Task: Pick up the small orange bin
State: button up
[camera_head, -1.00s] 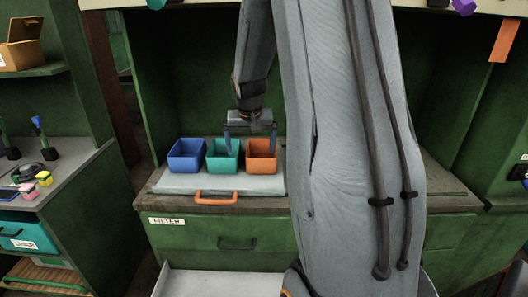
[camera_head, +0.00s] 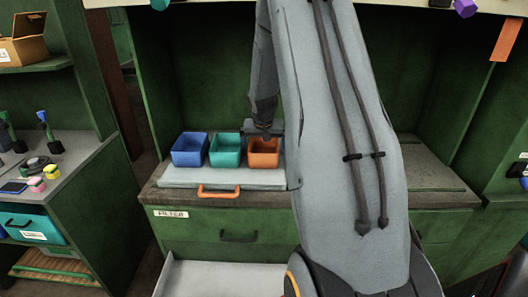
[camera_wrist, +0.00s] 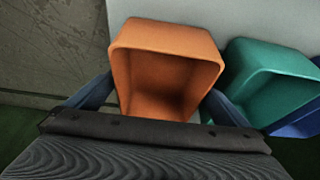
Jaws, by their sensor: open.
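The small orange bin (camera_head: 264,158) stands at the right end of a row of three bins on a pale tray (camera_head: 222,178) on the green cabinet. My gripper (camera_head: 268,134) is over the orange bin in the head view. In the wrist view the orange bin (camera_wrist: 165,68) looks empty, and my open gripper (camera_wrist: 155,102) has one finger on each side of it. I cannot tell whether the fingers touch its walls. In the head view my arm hides the space just right of the bin.
A teal bin (camera_head: 225,150) stands close to the left of the orange one, with a blue bin (camera_head: 189,149) beyond it. The tray has an orange handle (camera_head: 219,191) in front. Bare countertop (camera_head: 432,186) shows at the right.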

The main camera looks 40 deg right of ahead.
jog(key=shift+w+f, duration=0.1)
jog(key=shift+f, duration=0.15)
jog(key=shift+c, duration=0.4)
jog(key=shift+r, duration=0.1)
jog(key=c, duration=0.9)
